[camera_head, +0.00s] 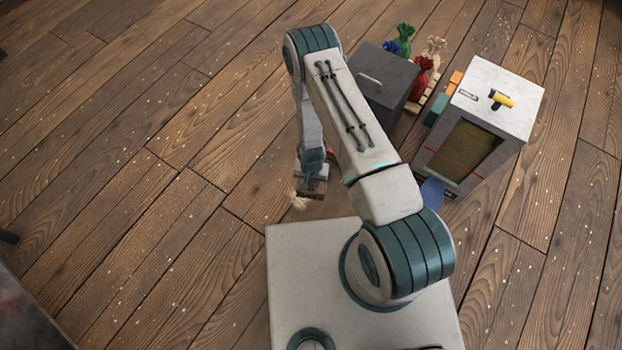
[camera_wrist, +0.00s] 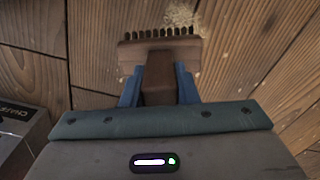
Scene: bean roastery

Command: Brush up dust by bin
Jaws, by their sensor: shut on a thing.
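My gripper (camera_wrist: 158,85) is shut on the brown handle of a brush (camera_wrist: 160,50), between two blue fingers in the wrist view. The brush has a wide head with a row of dark bristles. A pale, crumbly dust pile (camera_wrist: 182,15) lies on the wood floor just beyond the right part of the bristles. I cannot tell whether the bristles touch it. In the head view the dust (camera_head: 299,199) shows as a tan patch beside the brush end of my arm. The white bin (camera_head: 488,118) with a dark front opening stands to the right of my arm.
A dark box with a handle (camera_head: 378,85) stands behind my arm. Several colored sacks (camera_head: 422,75) sit on a pallet between it and the bin. A yellow-handled tool (camera_head: 502,99) lies on the bin's top. The plank floor (camera_head: 130,130) at left is open, with scattered pale specks.

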